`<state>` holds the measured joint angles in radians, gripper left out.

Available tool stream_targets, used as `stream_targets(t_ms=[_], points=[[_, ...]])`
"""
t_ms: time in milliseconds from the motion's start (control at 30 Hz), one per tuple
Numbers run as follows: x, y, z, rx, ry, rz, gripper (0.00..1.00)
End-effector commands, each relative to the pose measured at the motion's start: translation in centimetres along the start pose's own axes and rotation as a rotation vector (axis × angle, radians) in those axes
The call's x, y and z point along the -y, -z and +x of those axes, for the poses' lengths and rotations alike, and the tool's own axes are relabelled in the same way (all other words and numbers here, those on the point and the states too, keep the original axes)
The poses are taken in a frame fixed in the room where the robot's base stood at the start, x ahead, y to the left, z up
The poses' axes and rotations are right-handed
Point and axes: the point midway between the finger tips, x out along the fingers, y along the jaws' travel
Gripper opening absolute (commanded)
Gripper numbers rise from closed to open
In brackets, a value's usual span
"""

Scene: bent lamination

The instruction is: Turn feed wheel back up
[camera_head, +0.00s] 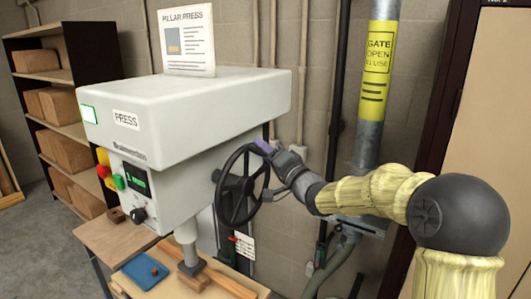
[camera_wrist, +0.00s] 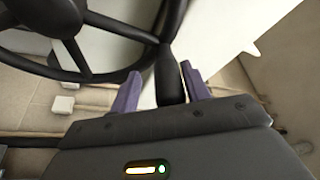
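The black feed wheel (camera_head: 221,190) is on the right side of the grey pillar press (camera_head: 190,105). My gripper (camera_head: 264,147) is at the upper right of its rim. In the wrist view, the wheel's hub and spokes (camera_wrist: 57,18) fill the upper left. A black handle (camera_wrist: 169,72) on the rim lies between the two purple fingers of my gripper (camera_wrist: 160,85). A pale gap shows between the left finger and the handle, so the fingers look open around it. The right finger is close to the handle; contact cannot be told.
A wooden bench (camera_head: 117,238) below the press holds a blue pad (camera_head: 141,271) and a wooden strip. Shelves with boxes (camera_head: 62,150) stand at the left. A vertical grey pipe with a yellow sign (camera_head: 377,65) rises behind my arm. A dark door frame is at the right.

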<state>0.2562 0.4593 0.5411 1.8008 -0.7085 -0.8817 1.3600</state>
Motion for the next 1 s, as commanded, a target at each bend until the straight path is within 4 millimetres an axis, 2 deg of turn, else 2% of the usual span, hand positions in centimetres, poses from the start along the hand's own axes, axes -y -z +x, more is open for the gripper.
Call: stream_targets(t_ms=[167,367,1000], points=[[0.2,0.0,0.0,0.000,0.005,-0.002,0.47],[0.1,0.0,-1.7,-0.001,0.004,-0.005,0.47],[-0.2,-0.1,-14.2,-0.003,0.000,-0.005,0.47]])
